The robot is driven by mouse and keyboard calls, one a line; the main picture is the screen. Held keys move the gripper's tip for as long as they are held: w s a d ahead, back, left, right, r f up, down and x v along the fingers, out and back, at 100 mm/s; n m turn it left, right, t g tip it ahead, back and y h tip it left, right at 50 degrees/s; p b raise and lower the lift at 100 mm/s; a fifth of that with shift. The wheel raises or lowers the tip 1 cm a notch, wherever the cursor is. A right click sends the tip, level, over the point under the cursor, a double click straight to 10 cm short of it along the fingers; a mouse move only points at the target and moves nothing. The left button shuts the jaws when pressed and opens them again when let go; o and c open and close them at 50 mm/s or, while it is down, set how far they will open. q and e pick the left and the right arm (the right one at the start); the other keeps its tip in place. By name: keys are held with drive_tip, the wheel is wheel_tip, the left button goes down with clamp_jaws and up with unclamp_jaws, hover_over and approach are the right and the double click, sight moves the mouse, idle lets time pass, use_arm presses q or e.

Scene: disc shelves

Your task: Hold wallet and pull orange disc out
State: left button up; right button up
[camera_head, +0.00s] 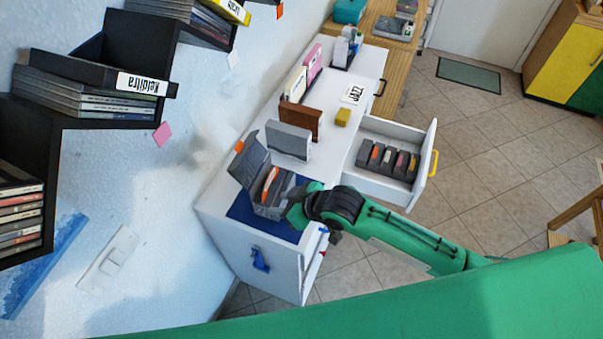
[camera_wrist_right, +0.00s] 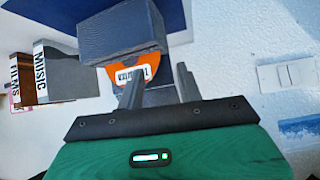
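A grey disc wallet (camera_head: 250,168) stands open on a blue mat (camera_head: 246,213) at the near end of the white cabinet. An orange disc (camera_head: 269,184) sticks up inside it. In the right wrist view, the orange disc (camera_wrist_right: 124,72) with a white label pokes out from under the grey wallet flap (camera_wrist_right: 120,32). My right gripper (camera_wrist_right: 160,70) is open, its two fingers apart at the disc's exposed edge; contact cannot be told. In the head view my right gripper (camera_head: 297,207) is beside the wallet, its fingertips partly hidden. My left gripper is not in view.
An open drawer (camera_head: 393,136) holds several dark cases. Black wall shelves (camera_head: 112,52) with discs are at left. The cabinet top near the JAZZ label is fairly clear.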

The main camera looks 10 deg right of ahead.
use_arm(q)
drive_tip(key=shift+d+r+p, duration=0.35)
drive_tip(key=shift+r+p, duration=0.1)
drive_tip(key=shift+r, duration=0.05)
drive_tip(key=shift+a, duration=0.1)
use_arm(e)
drive_tip(key=w+d+r+n+g+y, duration=0.1)
drive_tip(key=w+d+r+n, duration=0.1)
drive_tip(key=w+d+r, duration=0.1)
drive_tip(key=shift+w+d+r, duration=0.4)
drive_tip(key=shift+w+d, duration=0.45)
drive_tip(key=shift+d, duration=0.35)
